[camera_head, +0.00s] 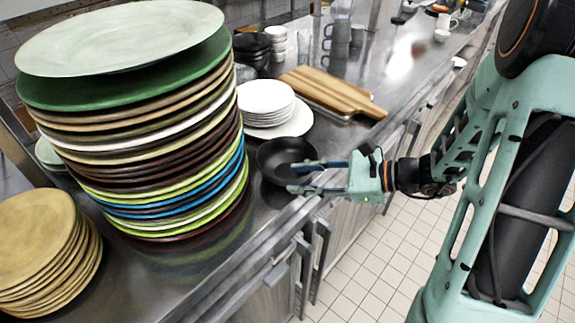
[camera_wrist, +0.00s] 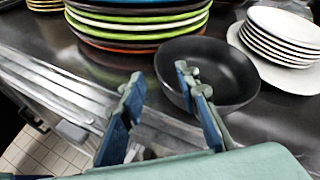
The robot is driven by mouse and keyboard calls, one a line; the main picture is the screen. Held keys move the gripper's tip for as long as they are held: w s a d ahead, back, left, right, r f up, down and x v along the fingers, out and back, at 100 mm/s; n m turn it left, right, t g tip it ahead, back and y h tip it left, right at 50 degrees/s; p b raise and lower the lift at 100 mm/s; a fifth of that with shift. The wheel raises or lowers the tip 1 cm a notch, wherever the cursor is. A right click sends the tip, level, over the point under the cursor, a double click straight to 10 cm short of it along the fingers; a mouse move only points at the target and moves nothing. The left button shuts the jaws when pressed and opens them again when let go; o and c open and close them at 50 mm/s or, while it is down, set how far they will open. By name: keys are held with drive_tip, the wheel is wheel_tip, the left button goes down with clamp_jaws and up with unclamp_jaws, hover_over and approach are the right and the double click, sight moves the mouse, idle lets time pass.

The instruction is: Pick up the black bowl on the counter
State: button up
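The black bowl (camera_head: 276,157) sits upright on the metal counter, close to its front edge, between the tall plate stack and the white plates. It also shows in the wrist view (camera_wrist: 228,68) and looks empty. My gripper (camera_head: 297,178) is open, with its two blue-and-green fingers apart and nothing held between them. In the wrist view, my gripper (camera_wrist: 158,84) has its right finger overlapping the bowl's left side and its left finger outside the bowl, over the counter edge. I cannot tell whether either finger touches the bowl.
A tall stack of mixed plates (camera_head: 165,190) stands left of the bowl. White plates (camera_head: 267,103) stand just behind it, with wooden boards (camera_head: 335,92) farther back. Yellowish plates (camera_head: 40,245) are at lower left. The counter (camera_head: 258,228) ends just in front of the bowl; tiled floor lies beyond.

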sight(282, 181)
drive_tip(key=shift+x, duration=2.75)
drive_tip(key=shift+w, duration=0.1)
clamp_jaws()
